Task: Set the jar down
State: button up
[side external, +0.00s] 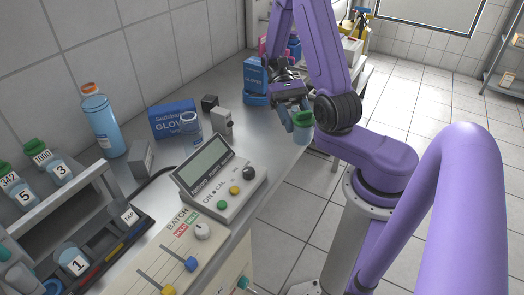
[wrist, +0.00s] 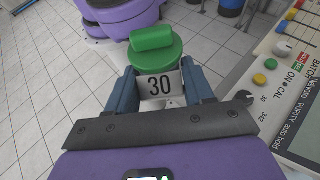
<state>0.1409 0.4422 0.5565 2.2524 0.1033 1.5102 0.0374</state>
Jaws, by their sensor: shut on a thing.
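The jar (side external: 303,130) has a green lid and a pale blue body, and shows at the right edge of the bench in the side external view. In the wrist view the jar (wrist: 158,85) has a green lid with a raised grip and a white label reading 30. My gripper (side external: 292,121) is shut on the jar, with one blue-grey finger on each side of it in the wrist view (wrist: 160,92). Tiled floor shows around the jar in the wrist view. Whether the jar's base touches anything is hidden.
The grey bench (side external: 272,150) has a bare strip near the jar. A meter with a screen (side external: 215,175), a blue gloves box (side external: 174,119), a blue bottle (side external: 101,122) and a rack (side external: 50,205) with numbered jars stand on the bench. A batch panel (side external: 185,245) lies in front.

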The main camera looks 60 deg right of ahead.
aim_at(309, 122)
jog(key=m+t+y, duration=0.1)
jog(key=m+t, duration=0.1)
jog(key=s+m+t+y, duration=0.1)
jog(key=m+t+y, duration=0.1)
jog(key=m, duration=0.1)
jog(key=shift+t+y, duration=0.3)
jog(key=m+t, duration=0.2)
jog(key=s+m+t+y, duration=0.1)
jog(key=m+t, duration=0.1)
jog(key=t, duration=0.1)
jog(key=shift+r, duration=0.1)
jog(key=m+t, duration=0.1)
jog(key=t, duration=0.1)
jog(key=m+t, duration=0.2)
jog(key=s+m+t+h, duration=0.1)
jog(key=m, duration=0.1)
jog(key=shift+a+r+t, duration=0.15)
jog(key=shift+t, duration=0.25)
jog(key=m+t+h, duration=0.2)
jog(key=m+t, duration=0.2)
jog(key=m, duration=0.1)
jog(key=shift+s+r+t+h, duration=0.1)
jog(key=shift+s+t+h, duration=0.2)
jog(key=shift+s+h, duration=0.1)
